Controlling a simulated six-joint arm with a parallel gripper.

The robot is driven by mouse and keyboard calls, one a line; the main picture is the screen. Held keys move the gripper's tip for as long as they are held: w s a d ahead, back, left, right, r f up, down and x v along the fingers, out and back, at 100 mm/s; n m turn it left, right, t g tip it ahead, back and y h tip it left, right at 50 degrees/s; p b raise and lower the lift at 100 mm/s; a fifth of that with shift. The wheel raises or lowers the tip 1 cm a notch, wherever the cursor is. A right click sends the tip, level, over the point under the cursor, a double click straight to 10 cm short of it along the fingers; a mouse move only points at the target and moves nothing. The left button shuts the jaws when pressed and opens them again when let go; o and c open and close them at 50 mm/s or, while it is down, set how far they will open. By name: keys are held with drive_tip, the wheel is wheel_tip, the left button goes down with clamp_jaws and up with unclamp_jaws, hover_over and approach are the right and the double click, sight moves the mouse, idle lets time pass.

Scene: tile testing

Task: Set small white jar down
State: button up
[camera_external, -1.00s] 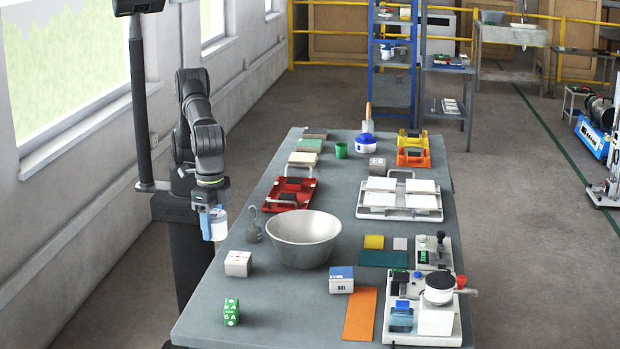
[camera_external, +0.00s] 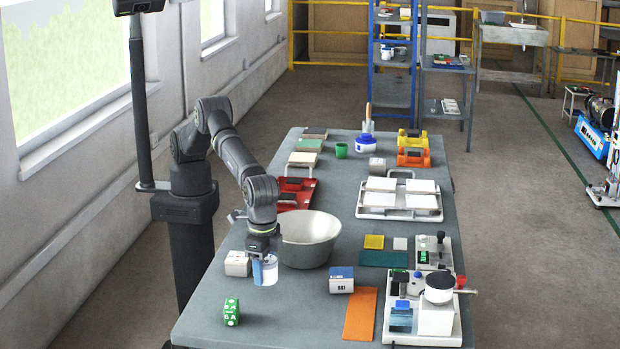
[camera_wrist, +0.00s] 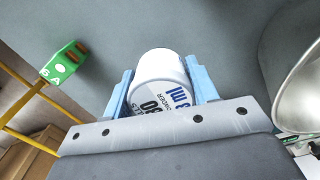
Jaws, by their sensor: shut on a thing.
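The small white jar (camera_wrist: 160,78) has dark and blue print on its side. In the wrist view it sits between the two blue fingers of my gripper (camera_wrist: 161,88), which are shut on it. In the external view my gripper (camera_external: 264,270) holds the jar (camera_external: 269,275) just in front of the metal bowl and to the right of a white box. I cannot tell whether the jar's base touches the table (camera_external: 290,310).
The metal bowl (camera_external: 306,240) is close behind my gripper. A white box (camera_external: 237,264) is at its left and a green block (camera_external: 231,312) at the front left. A blue-and-white box (camera_external: 341,280) and an orange strip (camera_external: 360,314) lie to the right. The front middle is clear.

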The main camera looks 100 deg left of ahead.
sight(266, 282)
drive_tip(key=shift+w+f, duration=0.1)
drive_tip(key=shift+f, duration=1.95)
drive_tip(key=shift+f, duration=0.2)
drive_tip(key=o, duration=1)
drive_tip(key=shift+o, duration=0.2)
drive_tip(key=shift+r, duration=0.1)
wheel_tip(266, 282, up, 12)
drive_tip(key=shift+r, duration=0.1)
